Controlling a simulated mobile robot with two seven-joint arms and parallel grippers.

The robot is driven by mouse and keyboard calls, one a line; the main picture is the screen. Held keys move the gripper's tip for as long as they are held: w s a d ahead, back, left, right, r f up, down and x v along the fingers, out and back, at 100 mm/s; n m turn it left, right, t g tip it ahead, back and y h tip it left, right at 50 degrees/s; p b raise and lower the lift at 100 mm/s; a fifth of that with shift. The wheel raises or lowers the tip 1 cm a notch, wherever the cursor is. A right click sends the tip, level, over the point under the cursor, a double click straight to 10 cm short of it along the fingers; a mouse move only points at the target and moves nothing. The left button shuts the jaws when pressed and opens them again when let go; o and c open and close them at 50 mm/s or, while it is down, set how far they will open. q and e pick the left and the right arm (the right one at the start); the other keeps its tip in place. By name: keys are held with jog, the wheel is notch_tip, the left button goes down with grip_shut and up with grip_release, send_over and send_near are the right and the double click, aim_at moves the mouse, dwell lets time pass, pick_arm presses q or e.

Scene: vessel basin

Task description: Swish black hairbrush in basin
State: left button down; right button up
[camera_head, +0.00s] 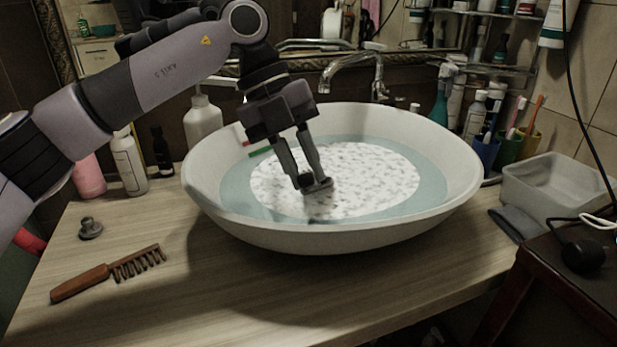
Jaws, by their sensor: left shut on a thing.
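The white basin (225,223) stands on the wooden counter and holds bluish water with a patch of white, speckled foam (375,175). My left gripper (316,186) reaches down into the basin, its fingertips at the foam. It is shut on a small dark thing at the fingertips, which I take to be the black hairbrush (318,185). Most of that thing is hidden by the fingers and foam, so its full shape cannot be told. My right gripper is out of view.
A brown comb (110,272) and a grey stopper (90,229) lie on the counter (230,290) left of the basin. Bottles (128,160) stand behind them. A faucet (352,65) is behind the basin. Toothbrush cups (505,148) and a grey tub (555,190) are at right.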

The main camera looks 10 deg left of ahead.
pick_arm(q)
jog(key=shift+w+d, duration=0.1)
dwell(0.3)
jog(key=shift+s+a, duration=0.35)
jog(key=shift+a, duration=0.2)
jog(key=shift+d, duration=0.1)
jog(key=shift+w+d+p, duration=0.35)
jog(key=shift+d+p, duration=0.1)
jog(key=shift+p, duration=0.05)
